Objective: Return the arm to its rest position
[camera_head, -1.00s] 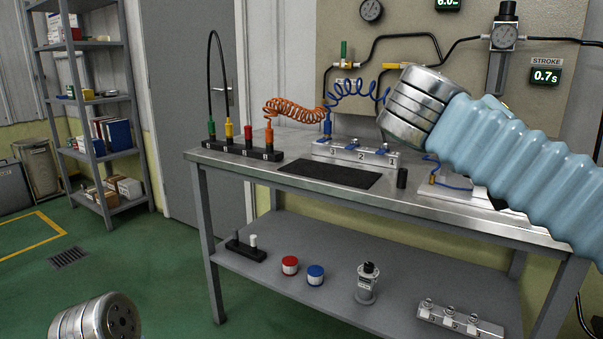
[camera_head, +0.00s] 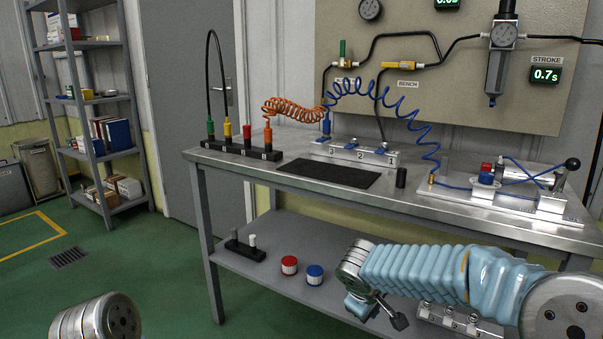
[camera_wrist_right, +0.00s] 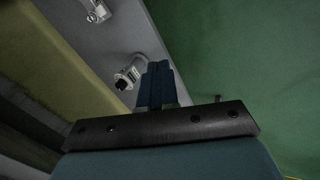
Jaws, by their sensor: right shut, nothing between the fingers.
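My right arm (camera_head: 415,272) reaches in from the lower right, ribbed and pale blue, across the front of the bench's lower shelf. My right gripper (camera_wrist_right: 156,68) shows in the right wrist view as dark blue fingers closed together with nothing between them. It is close to the grey shelf edge, with the green floor to its right. In the head view the hand end is small and partly hidden at the arm's left end. A round metal joint (camera_head: 95,318) of my left arm shows at the lower left; my left gripper is out of view.
The steel bench (camera_head: 240,160) carries a black mat (camera_head: 328,173), a connector block (camera_head: 240,150) and a cylinder fixture (camera_head: 500,190). A red-topped jar (camera_head: 289,265) and a blue-topped jar (camera_head: 315,274) stand on the lower shelf, left of my arm. The floor (camera_head: 150,270) left of the bench is clear.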

